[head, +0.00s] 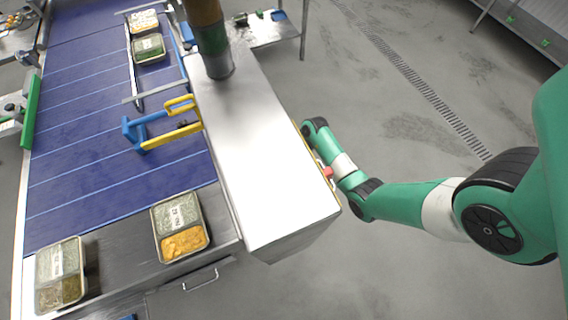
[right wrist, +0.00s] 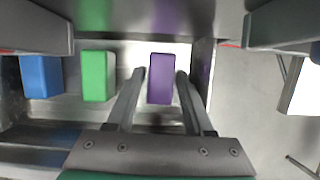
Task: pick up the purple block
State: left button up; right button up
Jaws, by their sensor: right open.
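The purple block (right wrist: 161,79) shows in the right wrist view, lying flat on a light metal surface. My right gripper (right wrist: 161,75) is open, with one finger on each side of the purple block in the picture. I cannot tell whether the fingers touch it or are still above it. The head view does not show the block; the end of my right arm is partly hidden beside the steel housing. My left gripper is not in view.
A green block (right wrist: 97,77) and a blue block (right wrist: 41,77) lie left of the purple one. In the head view are a blue conveyor (head: 90,120), a steel housing (head: 265,150) and food trays (head: 207,240). Floor at the right is open.

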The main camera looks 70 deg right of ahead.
grip_shut()
jog(key=shift+r, duration=0.2)
jog(key=shift+r, duration=0.25)
notch_tip(320, 180, up, 11)
jog(key=p, duration=0.3)
jog(key=s+d+p, duration=0.2)
jog(key=s+d, duration=1)
jog(key=s, duration=0.1)
jog(key=shift+s+p, duration=0.25)
jog(key=shift+p, duration=0.05)
